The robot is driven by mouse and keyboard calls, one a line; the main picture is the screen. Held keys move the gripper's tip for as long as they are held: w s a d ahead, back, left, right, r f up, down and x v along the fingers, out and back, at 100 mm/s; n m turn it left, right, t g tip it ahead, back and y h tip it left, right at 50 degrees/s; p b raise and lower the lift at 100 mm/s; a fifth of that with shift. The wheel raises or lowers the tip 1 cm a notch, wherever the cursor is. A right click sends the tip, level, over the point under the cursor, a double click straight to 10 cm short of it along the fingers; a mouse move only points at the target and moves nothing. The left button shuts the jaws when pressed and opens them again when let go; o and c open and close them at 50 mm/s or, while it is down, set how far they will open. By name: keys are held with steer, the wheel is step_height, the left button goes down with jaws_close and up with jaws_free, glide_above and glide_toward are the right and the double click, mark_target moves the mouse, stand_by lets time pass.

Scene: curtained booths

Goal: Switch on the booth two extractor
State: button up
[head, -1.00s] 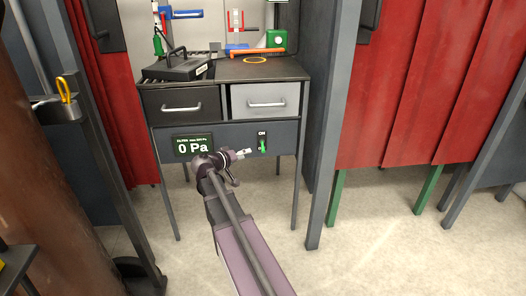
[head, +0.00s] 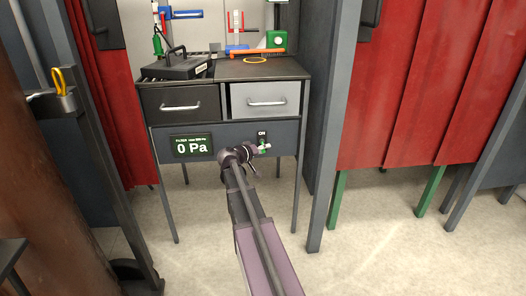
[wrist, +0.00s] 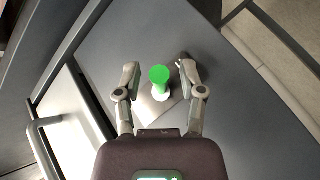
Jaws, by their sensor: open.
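The extractor switch is a green-tipped lever with a white base on the grey front panel (head: 225,128) below the drawers. It shows under the "ON" label in the head view (head: 265,147), partly hidden by my gripper. In the wrist view the green tip (wrist: 160,76) stands between the two fingers of my gripper (wrist: 158,65), with a gap on both sides. My gripper also shows in the head view (head: 260,151), right in front of the switch. It is open and holds nothing. A display (head: 192,146) left of the switch reads 0 Pa.
Two drawers, a dark one (head: 180,104) and a grey one (head: 265,100), sit above the panel. Grey posts and red curtains (head: 420,90) flank the booth. The floor in front is clear.

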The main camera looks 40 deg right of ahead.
jaws_close()
